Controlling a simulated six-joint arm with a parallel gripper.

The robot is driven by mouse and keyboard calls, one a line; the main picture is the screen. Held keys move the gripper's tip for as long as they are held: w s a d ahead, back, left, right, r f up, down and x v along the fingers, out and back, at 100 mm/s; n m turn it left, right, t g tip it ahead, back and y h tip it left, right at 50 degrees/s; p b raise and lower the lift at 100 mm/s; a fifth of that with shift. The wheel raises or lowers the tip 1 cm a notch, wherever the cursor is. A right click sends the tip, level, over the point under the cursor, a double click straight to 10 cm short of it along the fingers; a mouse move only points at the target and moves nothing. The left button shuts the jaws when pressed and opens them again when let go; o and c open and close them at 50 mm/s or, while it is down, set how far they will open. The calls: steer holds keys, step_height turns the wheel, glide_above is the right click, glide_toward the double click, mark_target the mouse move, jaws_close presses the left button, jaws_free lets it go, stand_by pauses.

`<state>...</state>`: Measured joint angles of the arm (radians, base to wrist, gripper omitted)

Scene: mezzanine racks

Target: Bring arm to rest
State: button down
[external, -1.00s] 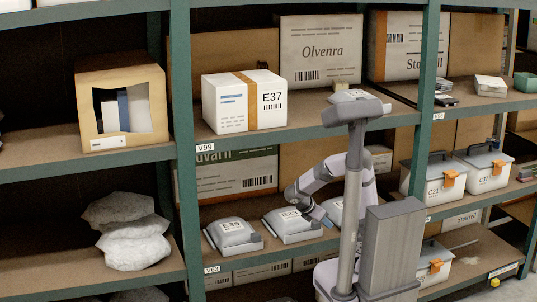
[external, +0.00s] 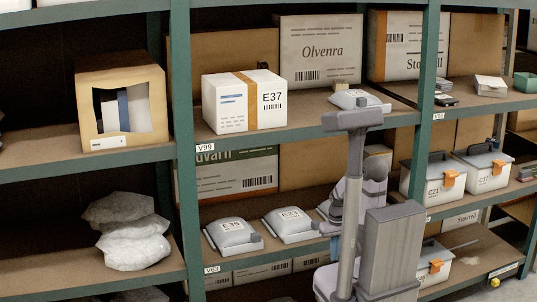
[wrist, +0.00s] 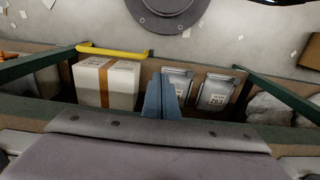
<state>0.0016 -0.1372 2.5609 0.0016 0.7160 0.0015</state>
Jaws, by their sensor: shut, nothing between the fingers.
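My arm is folded in close beside my column in the external view, in front of the middle rack bay. My gripper (external: 329,228) is partly hidden there, near the right end of the row of grey packs on the middle shelf. In the wrist view my gripper (wrist: 160,97) shows as two blue fingers pressed together with nothing between them.
Grey packs labelled E35 (external: 233,234) and E23 (external: 291,224) lie on the middle shelf, with another partly behind my arm. Box E37 (external: 243,101) stands above. Lidded bins (external: 433,178) are at right. A green rack post (external: 184,150) stands left of the bay.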

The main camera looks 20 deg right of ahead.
step_height(320, 180, up, 27)
steer(key=p, duration=2.6)
steer(key=shift+r, duration=0.2)
